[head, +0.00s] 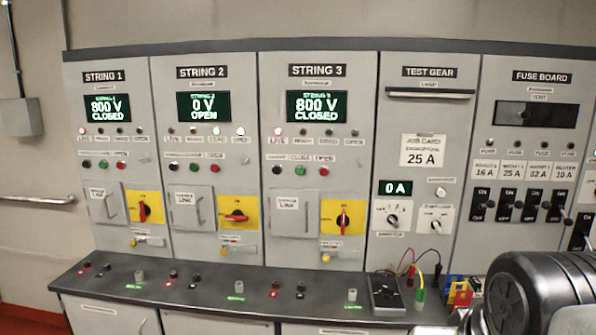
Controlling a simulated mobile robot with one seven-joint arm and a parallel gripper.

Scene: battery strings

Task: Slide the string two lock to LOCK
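The string two lock (225,251) is a small yellow knob on a pale slide plate, low on the STRING 2 panel. The knob sits at the left end of its plate; the lettering there is too small to read. Above it, the red rotary handle (236,216) on a yellow plate lies horizontal. The STRING 2 display (203,106) reads 0 V OPEN. Part of my arm shows at the lower right, well to the right of the lock. My gripper's fingers cannot be made out.
STRING 1 (103,76) and STRING 3 (318,70) read 800 V CLOSED, with upright red handles and similar yellow knobs. A dark counter (205,295) with small posts runs below the panels. A black meter (385,292) with leads and coloured items stand on its right part.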

